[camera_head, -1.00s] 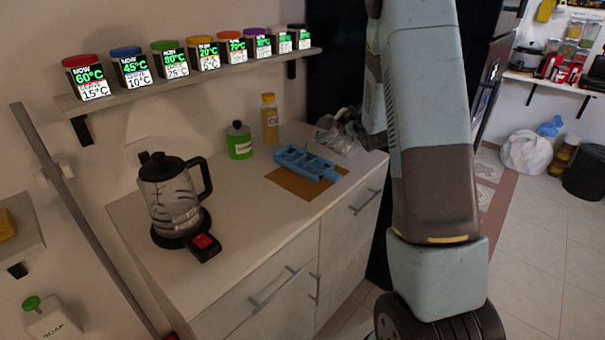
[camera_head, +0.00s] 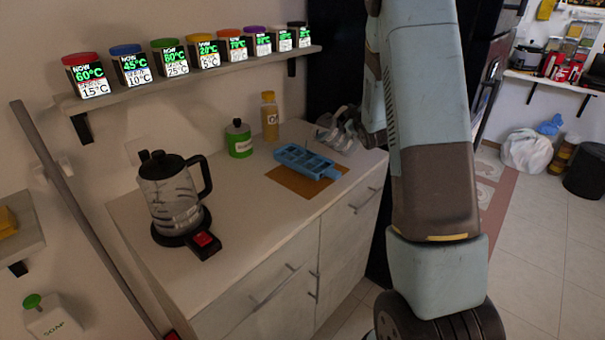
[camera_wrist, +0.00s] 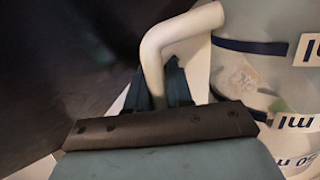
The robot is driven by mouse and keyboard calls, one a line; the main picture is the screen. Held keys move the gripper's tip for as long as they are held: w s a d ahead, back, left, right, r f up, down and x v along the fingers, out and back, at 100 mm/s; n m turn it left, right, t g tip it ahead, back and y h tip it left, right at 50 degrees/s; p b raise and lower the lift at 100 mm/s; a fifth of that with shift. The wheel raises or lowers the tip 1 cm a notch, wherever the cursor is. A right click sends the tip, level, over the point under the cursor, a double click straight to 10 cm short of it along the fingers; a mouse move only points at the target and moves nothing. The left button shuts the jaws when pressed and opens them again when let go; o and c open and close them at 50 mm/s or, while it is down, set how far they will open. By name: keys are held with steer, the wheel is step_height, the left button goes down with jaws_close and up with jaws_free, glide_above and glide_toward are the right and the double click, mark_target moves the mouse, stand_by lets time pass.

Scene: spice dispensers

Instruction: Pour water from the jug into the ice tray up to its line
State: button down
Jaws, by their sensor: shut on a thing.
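The jug (camera_head: 331,132) is see-through and sits at the back right of the counter, beside the tray and partly behind my arm. In the wrist view its clear wall with dark bands and "ml" labels (camera_wrist: 250,75) fills the right side. My gripper (camera_wrist: 158,95) is shut on the jug's pale bent handle (camera_wrist: 178,32). In the head view the gripper is mostly hidden by my arm. The blue ice tray (camera_head: 300,160), with several compartments, lies on a brown mat (camera_head: 287,181) left of the jug. The water level and the tray's line are too small to tell.
A kettle (camera_head: 170,190) on a black base with a red switch stands at the counter's left. A green container (camera_head: 239,142) and a yellow bottle (camera_head: 270,117) stand behind the tray. A shelf (camera_head: 180,85) with several labelled jars hangs above. The counter's middle is clear.

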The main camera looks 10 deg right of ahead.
steer(key=d+m, duration=0.2)
steer(key=shift+w+d+f+m, duration=0.2)
steer(key=shift+f+m, duration=0.1)
steer(key=shift+f, duration=0.1)
steer(key=d+f+m+y+b, duration=0.2)
steer(key=d+f+m+b, duration=0.4)
steer(key=b, duration=0.1)
steer(key=shift+w+a+r, duration=0.15)
steer(key=shift+r, duration=1.1)
steer(key=shift+w+a+r, duration=0.1)
steer(key=shift+w+r, duration=0.05)
steer(key=shift+r, duration=1.1)
steer(key=shift+a+g, duration=0.15)
steer(key=shift+g, duration=0.15)
